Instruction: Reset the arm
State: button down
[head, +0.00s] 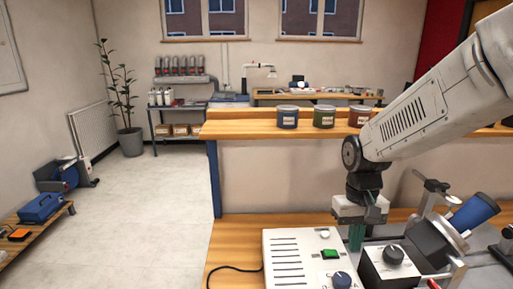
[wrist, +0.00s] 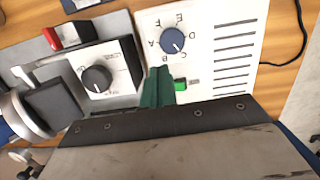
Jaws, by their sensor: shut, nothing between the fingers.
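My gripper (head: 357,236) hangs pointing down from my arm, above the bench at the lower right of the head view. Its green fingers are shut with nothing between them. In the wrist view the shut fingers (wrist: 157,88) show over the gap between a white control box (wrist: 205,45) and a grey unit with a black knob (wrist: 95,78). The white box has a blue lettered dial (wrist: 172,41) and a green switch (wrist: 181,84). In the head view the white box (head: 290,250) stands left of my gripper. I cannot tell whether the fingers touch anything.
A clamp device with a blue cylinder (head: 474,212) stands right of my gripper. Three tins, blue (head: 288,117), green (head: 324,117) and red (head: 360,116), stand on the raised shelf (head: 240,128) behind. The floor at left is open.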

jog(key=s+d+r+t, duration=0.1)
jog(key=s+r, duration=0.4)
jog(key=s, duration=0.4)
jog(key=s+d+r+t, duration=0.1)
jog(key=s+r, duration=0.4)
jog(key=s, duration=0.5)
jog(key=shift+s+d+r+t, duration=0.15)
jog(key=shift+s+d+t, duration=0.05)
jog(key=shift+t, duration=0.2)
